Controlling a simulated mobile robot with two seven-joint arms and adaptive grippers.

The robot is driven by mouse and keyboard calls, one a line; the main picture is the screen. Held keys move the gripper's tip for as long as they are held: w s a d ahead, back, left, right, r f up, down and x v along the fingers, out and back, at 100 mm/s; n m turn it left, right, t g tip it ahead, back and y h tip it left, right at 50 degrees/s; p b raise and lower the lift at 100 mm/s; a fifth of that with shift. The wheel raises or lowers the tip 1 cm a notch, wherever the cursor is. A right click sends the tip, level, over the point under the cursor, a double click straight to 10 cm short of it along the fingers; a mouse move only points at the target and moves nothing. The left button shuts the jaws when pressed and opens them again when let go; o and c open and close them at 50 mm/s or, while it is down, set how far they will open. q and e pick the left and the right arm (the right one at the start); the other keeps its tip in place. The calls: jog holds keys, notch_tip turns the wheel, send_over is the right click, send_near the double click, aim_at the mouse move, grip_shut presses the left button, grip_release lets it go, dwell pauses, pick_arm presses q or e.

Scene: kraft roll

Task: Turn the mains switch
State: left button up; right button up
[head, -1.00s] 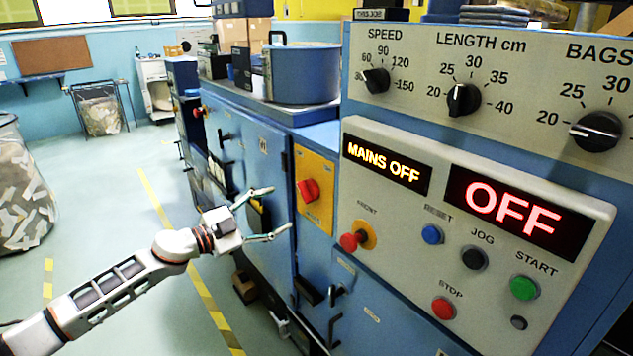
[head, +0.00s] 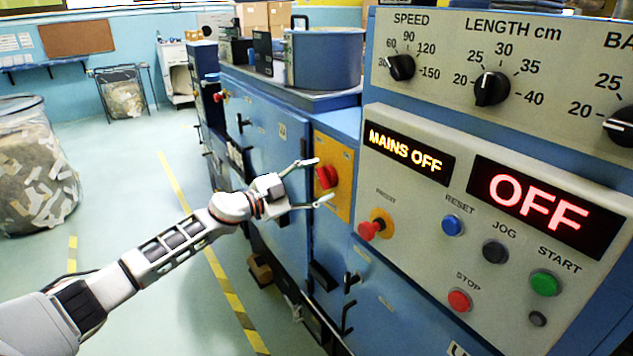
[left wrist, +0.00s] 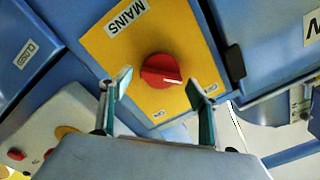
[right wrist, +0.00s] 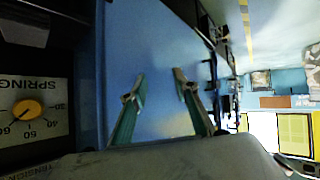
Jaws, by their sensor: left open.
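The mains switch (head: 327,177) is a red rotary knob on a yellow plate (head: 340,205) on the blue machine's side. In the left wrist view the red knob (left wrist: 161,71) lies ahead of and between the fingertips, with the word MAINS on the plate. My left gripper (head: 318,181) is open, its fingers on either side of the knob's line, apart from it. The display (head: 408,156) reads MAINS OFF. My right gripper (right wrist: 160,90) is open and empty before a blue panel, and is not in the head view.
The control panel (head: 500,215) right of the plate carries a red OFF display, several push buttons and a red front knob (head: 369,230). Above are SPEED and LENGTH dials. A SPRING dial (right wrist: 28,109) is beside my right gripper.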

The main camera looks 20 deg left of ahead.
pick_arm(q)
jog(key=c, duration=1.1)
